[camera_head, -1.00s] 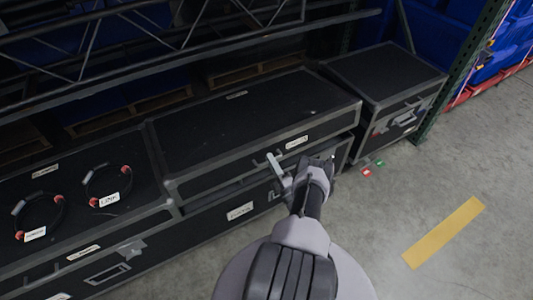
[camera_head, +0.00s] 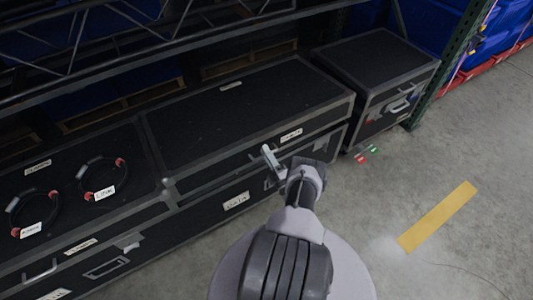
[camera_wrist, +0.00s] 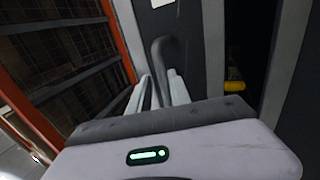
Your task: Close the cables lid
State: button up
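The black case in the middle has a grey-edged lid (camera_head: 245,112). I take it for the cables lid, but its labels are too small to read. A gap shows under its front edge, widest towards the right. In the wrist view the lid's grey edge (camera_wrist: 213,60) borders a dark gap with something yellow (camera_wrist: 234,85) inside. My gripper (camera_head: 272,160) is at the front of this case. In the wrist view my gripper's pale fingers (camera_wrist: 160,93) are beside a dark curved handle (camera_wrist: 168,52), seemingly around it. Whether they grip it is unclear.
Another black case (camera_head: 115,150) stands at left, with two cable loops (camera_head: 98,180) on top. A smaller case (camera_head: 375,65) stands at right, with red and green tags (camera_head: 367,154) on the floor before it. A rack post (camera_head: 462,60) rises beyond.

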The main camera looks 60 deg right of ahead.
jog(key=s+a+f, duration=0.1)
jog(key=s+a, duration=0.6)
jog(key=s, duration=0.6)
jog(key=shift+p, duration=0.3)
jog(key=shift+a, duration=0.1)
